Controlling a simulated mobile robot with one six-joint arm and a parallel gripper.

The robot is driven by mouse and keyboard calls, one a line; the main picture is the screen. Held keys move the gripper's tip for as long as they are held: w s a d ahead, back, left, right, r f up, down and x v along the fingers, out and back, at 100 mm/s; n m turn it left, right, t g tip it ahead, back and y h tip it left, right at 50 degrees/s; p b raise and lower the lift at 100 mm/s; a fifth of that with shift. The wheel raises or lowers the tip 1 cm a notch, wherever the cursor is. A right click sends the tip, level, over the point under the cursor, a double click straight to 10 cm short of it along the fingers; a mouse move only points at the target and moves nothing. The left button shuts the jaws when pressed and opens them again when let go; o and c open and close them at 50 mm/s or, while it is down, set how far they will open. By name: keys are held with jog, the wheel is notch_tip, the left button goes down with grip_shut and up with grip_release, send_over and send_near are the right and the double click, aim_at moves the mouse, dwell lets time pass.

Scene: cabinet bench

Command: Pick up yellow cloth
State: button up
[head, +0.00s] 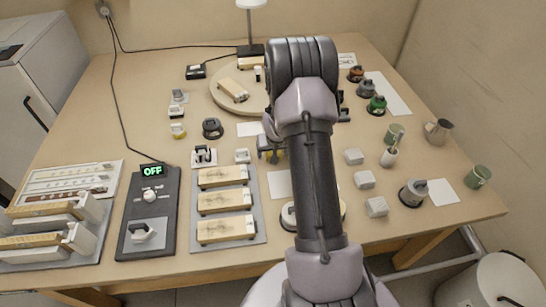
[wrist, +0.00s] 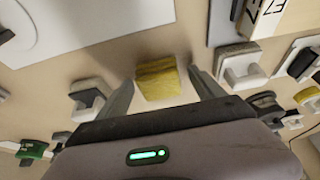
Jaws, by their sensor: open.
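The yellow cloth (wrist: 158,82) is a small folded stack on the tan bench, near the upper middle of the wrist view. My gripper (wrist: 161,78) is open, with one grey finger on each side of the cloth in that view. I cannot tell how far the fingertips are above the bench. In the head view my gripper (head: 270,147) is over the middle of the bench, partly behind my arm, and the cloth is mostly hidden there.
Small grey-white blocks (head: 354,156) stand right of my arm. A grey tray with wooden blocks (head: 258,205) and a dark panel reading OFF (head: 166,210) lie to the left. A round board (head: 219,99) is farther back. Mugs and a pitcher (head: 438,131) stand at the right.

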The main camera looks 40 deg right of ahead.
jog(key=shift+r, duration=0.1)
jog(key=c, duration=1.4)
notch_tip(320, 180, up, 10)
jog(key=p, duration=0.4)
jog(key=shift+p, duration=0.3)
